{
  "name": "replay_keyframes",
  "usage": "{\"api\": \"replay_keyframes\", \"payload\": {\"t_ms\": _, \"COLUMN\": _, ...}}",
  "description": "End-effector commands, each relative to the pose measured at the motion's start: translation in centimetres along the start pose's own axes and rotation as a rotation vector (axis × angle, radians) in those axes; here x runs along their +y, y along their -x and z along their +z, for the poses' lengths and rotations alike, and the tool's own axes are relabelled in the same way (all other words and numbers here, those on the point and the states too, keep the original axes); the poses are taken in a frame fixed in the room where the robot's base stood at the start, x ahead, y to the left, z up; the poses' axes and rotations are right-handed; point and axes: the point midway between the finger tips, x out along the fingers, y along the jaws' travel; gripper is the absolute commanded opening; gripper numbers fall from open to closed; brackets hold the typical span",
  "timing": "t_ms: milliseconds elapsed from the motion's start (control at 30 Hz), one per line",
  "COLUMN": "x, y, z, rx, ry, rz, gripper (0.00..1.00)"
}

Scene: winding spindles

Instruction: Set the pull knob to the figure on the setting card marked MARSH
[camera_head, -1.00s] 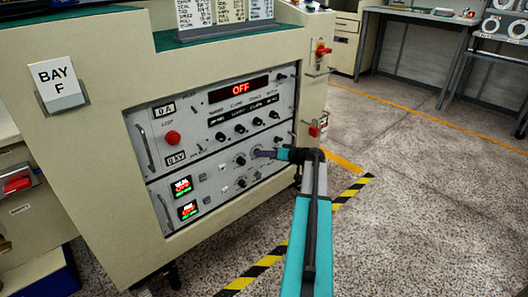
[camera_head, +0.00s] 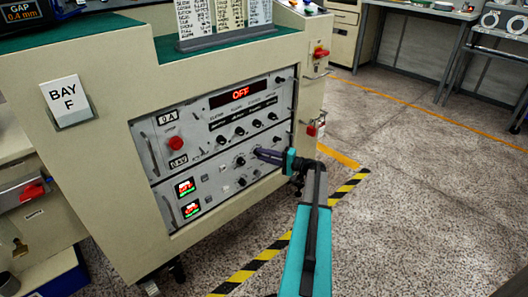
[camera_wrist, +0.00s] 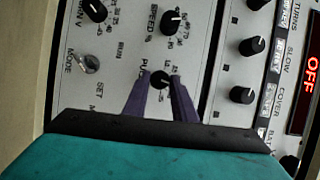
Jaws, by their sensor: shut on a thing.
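The pull knob (camera_wrist: 160,80) is a small black knob with a ring of printed figures, on the grey panel of the bay F machine. My gripper (camera_wrist: 161,78) has its two purple fingers on either side of the knob and is shut on it. In the head view my gripper (camera_head: 258,153) reaches the panel from the right, and its fingers hide the knob. Several setting cards (camera_head: 230,12) stand in a rack on top of the machine; their print is too small to read, so I cannot tell which is MARSH. The knob's exact figure is unclear.
A speed knob (camera_wrist: 172,24) is close beside the pull knob, with a row of black knobs (camera_wrist: 243,95) on the other side. The red display (camera_head: 238,94) reads OFF. A red button (camera_head: 175,143) is at the left. Clear floor lies right of the machine.

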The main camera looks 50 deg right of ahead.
Motion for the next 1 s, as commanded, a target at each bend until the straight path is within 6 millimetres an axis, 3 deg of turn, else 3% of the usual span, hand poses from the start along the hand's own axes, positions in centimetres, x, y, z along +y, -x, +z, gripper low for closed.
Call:
{"api": "replay_keyframes", "payload": {"t_ms": 500, "x": 0.31, "y": -0.04, "z": 0.05, "rx": 0.000, "ry": -0.429, "rz": -0.177, "gripper": 0.02}}
{"api": "replay_keyframes", "payload": {"t_ms": 1000, "x": 0.58, "y": -0.08, "z": 0.16, "rx": 0.001, "ry": -0.585, "rz": -0.242, "gripper": 0.02}}
